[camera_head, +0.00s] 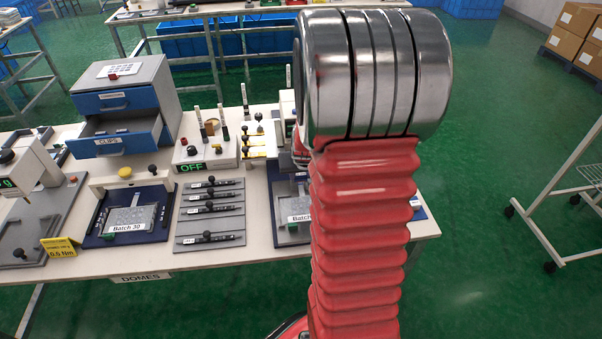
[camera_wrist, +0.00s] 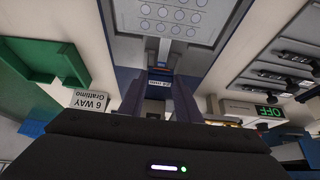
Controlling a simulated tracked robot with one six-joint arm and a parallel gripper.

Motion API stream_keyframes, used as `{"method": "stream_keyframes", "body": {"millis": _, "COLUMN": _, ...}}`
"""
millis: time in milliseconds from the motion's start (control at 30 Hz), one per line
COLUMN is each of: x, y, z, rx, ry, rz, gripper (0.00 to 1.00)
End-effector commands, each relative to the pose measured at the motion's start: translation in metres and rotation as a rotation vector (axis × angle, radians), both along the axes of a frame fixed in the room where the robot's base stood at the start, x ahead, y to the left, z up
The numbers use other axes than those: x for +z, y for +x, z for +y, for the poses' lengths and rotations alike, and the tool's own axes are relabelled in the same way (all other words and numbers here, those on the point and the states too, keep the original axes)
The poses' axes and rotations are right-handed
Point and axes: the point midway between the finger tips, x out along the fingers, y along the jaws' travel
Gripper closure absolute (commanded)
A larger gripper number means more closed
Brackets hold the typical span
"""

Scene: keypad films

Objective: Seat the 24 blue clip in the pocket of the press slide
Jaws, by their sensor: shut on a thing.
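My gripper (camera_wrist: 160,96) shows in the wrist view, its dark body across the bottom and its fingers at the middle. It is shut on a small dark clip with a pale label (camera_wrist: 158,83), whose print is too small to read. Just beyond it is a blue-based station with a grey plate of round keys (camera_wrist: 170,14). I cannot tell whether the clip touches the station, and I cannot make out the pocket of the press slide. In the head view my arm hides the gripper and clip; part of that station's dark blue base (camera_head: 282,233) shows left of my arm.
An open drawer marked CLIPS (camera_head: 122,138) is in a grey cabinet. A box reading OFF (camera_head: 207,151) and a grey rack of black-handled tools (camera_head: 210,222) stand left of my arm. A green tray (camera_wrist: 35,62) and a 6 WAY label (camera_wrist: 90,101) are left in the wrist view.

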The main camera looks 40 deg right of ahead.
Motion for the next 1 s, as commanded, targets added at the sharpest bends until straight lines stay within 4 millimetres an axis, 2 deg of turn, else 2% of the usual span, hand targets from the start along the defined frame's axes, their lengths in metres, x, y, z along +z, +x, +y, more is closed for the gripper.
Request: {"method": "stream_keyframes", "body": {"millis": 1000, "x": -0.018, "y": 0.000, "z": 0.000, "rx": 0.000, "ry": 0.001, "rz": 0.001, "gripper": 0.90}}
